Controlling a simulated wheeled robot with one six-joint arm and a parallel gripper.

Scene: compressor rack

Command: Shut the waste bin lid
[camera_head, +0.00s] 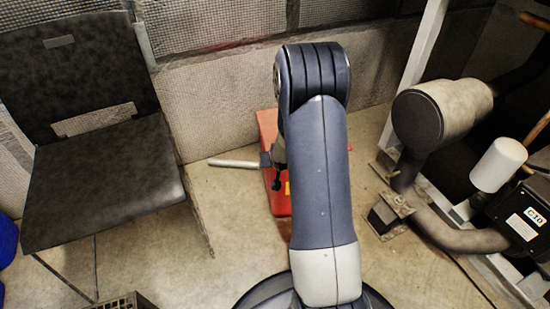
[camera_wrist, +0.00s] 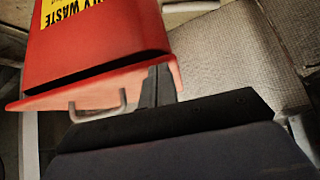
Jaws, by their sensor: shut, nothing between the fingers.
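The red waste bin (camera_head: 268,128) stands on the floor near the wall, largely hidden behind my arm in the head view. In the wrist view the red bin (camera_wrist: 110,45) fills the upper left, with a yellow label reading "WASTE" upside down. A red flange with a grey bar handle (camera_wrist: 98,110) runs along its lower edge. I cannot tell how far the lid stands open. My gripper (camera_wrist: 160,86) is shut and empty, its dark fingers close beside the flange's right part; contact is unclear. In the head view my gripper (camera_head: 277,180) is a small dark shape before the bin.
A dark chair (camera_head: 95,180) stands at the left. Compressor pipework (camera_head: 440,115) and a white cylinder (camera_head: 498,165) are at the right. A padded wall (camera_head: 215,95) closes the back. Some bare floor (camera_head: 220,250) lies between chair and bin.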

